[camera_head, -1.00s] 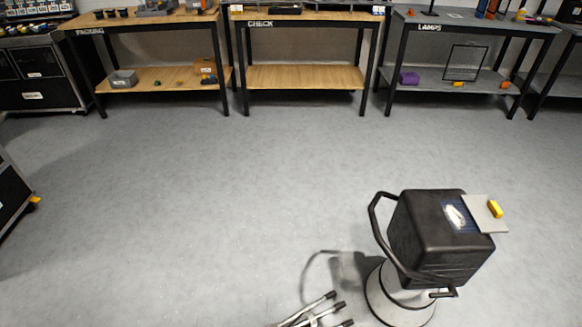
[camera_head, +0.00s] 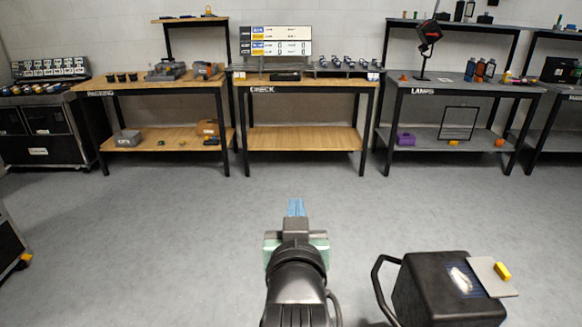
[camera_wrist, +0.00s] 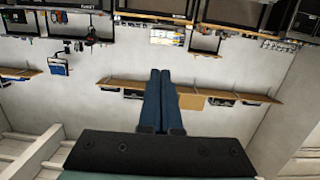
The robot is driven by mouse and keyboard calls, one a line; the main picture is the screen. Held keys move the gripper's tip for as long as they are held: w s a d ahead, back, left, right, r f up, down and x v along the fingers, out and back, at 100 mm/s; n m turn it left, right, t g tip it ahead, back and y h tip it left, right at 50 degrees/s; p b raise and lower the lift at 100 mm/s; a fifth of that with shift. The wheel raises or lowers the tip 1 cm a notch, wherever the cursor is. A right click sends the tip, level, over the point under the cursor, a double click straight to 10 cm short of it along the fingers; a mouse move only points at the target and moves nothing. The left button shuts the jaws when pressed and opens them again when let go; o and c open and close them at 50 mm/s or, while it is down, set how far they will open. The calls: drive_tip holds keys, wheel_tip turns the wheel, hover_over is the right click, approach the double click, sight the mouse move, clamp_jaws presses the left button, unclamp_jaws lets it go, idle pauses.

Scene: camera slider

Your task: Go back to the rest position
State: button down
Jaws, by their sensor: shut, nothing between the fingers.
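My gripper (camera_head: 296,207) is in the lower middle of the head view, held up over open floor and pointing away from me toward the benches. Its blue fingers lie against each other, shut and empty. In the wrist view the shut fingers (camera_wrist: 158,100) point toward the far wall and shelves, which appear upside down. Nothing touches the gripper.
A black box-shaped unit (camera_head: 432,290) with a handle and a grey plate stands close by at lower right. The packing bench (camera_head: 150,87), check bench (camera_head: 305,82) and lamps bench (camera_head: 460,87) line the far wall. A dark case (camera_head: 10,250) stands at left. The floor between is clear.

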drive_tip(key=s+r+t, duration=0.3)
drive_tip(key=r, duration=0.7)
drive_tip(key=s+r+t, duration=0.3)
drive_tip(key=r, duration=0.7)
drive_tip(key=s+r+t, duration=0.5)
drive_tip(key=s+r, duration=0.8)
drive_tip(key=r, duration=0.1)
wheel_tip(320, 180, up, 11)
drive_tip(key=w+p, duration=0.1)
drive_tip(key=p, duration=1.1)
drive_tip(key=shift+a+r, duration=0.2)
drive_tip(key=shift+a, duration=0.25)
drive_tip(key=shift+f, duration=0.15)
